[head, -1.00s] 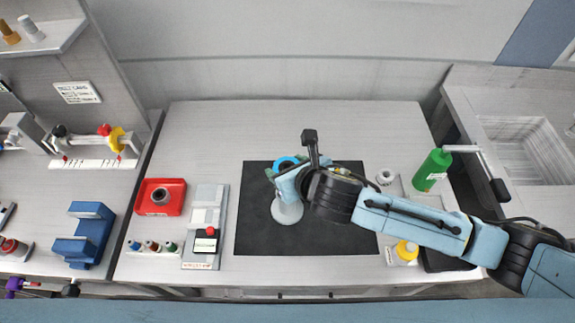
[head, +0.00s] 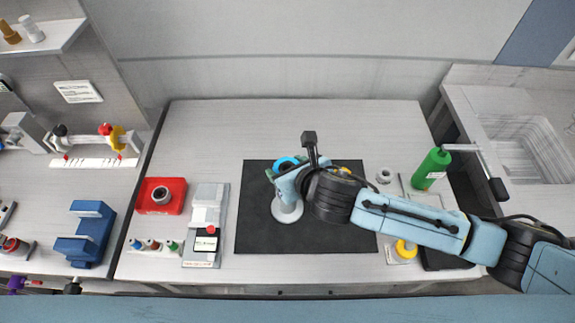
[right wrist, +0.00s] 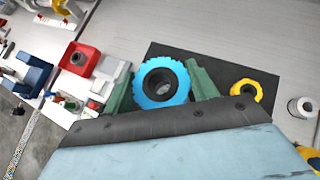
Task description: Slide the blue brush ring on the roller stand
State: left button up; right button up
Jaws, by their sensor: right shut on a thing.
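The blue brush ring (head: 286,162) is held in my right gripper (head: 285,172) over the black mat. In the right wrist view the blue ring (right wrist: 162,82) sits between the two green fingers, its toothed rim facing the camera. The white roller stand (head: 287,211) stands on the mat; its round base shows just below the gripper, and its upper part is hidden behind the gripper. I cannot tell whether the ring is around the stand's post or only above it. My left gripper is not in view.
A yellow ring (right wrist: 246,93) lies on the black mat (head: 255,235). Left are a red tray (head: 174,207) and a white-grey device (head: 207,205). A green bottle (head: 432,170) and another yellow ring (head: 406,249) are at the right. The table's back is clear.

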jog(key=shift+f+b, duration=1.85)
jog(key=shift+f, duration=1.85)
jog(key=o, duration=1.1)
jog(key=shift+c, duration=0.2)
jog(key=v, duration=1.3)
jog(key=shift+d, duration=0.15)
jog(key=shift+s+r, duration=0.1)
jog(key=shift+s, duration=0.1)
